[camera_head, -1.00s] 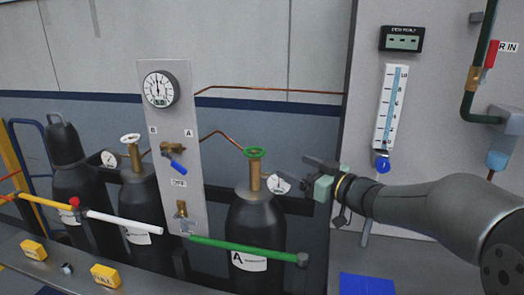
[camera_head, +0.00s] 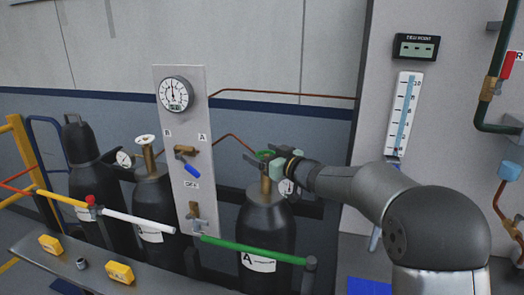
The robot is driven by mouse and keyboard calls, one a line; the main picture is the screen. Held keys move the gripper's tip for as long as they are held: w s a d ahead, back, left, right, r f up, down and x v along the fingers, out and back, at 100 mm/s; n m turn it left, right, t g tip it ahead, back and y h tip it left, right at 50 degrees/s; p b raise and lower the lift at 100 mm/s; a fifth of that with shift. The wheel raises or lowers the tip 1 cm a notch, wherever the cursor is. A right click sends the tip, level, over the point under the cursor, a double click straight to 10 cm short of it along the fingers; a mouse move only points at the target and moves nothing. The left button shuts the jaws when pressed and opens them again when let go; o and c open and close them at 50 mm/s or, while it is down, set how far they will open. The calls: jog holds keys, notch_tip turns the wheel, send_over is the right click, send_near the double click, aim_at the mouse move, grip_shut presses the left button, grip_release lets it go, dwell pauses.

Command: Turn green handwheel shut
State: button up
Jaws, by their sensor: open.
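The green handwheel (camera_head: 265,154) sits on the brass valve on top of the dark cylinder marked A (camera_head: 266,222). It is partly hidden by my gripper (camera_head: 256,163). My gripper is open, with its dark fingers at the handwheel and pointing left. I cannot tell whether the fingers touch the wheel or lie around it. My arm reaches in from the right.
A panel (camera_head: 184,140) with a gauge and a blue-handled lever (camera_head: 190,170) stands left of cylinder A. A second cylinder (camera_head: 150,200) with a white handwheel (camera_head: 146,139) is further left. A green bar (camera_head: 252,249) crosses in front of cylinder A.

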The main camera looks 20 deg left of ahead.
jog(key=shift+w+a, duration=0.15)
jog(key=shift+a, duration=0.15)
jog(key=c, duration=1)
jog(key=m+t+b, duration=0.1)
jog(key=b, duration=0.1)
jog(key=t+h+b, duration=0.1)
jog(key=b, duration=0.1)
jog(key=shift+f+m+t, duration=0.3)
jog(key=shift+f+m, duration=0.05)
jog(key=shift+m, duration=0.05)
jog(key=shift+w+d+r+m+t+h+b, duration=0.15)
jog(key=shift+m+t+h+b, duration=0.45)
jog(key=shift+b, duration=0.6)
jog(key=shift+r+t+h, duration=0.2)
jog(key=shift+t+h, duration=0.1)
jog(key=shift+h, duration=0.1)
jog(key=o, duration=1)
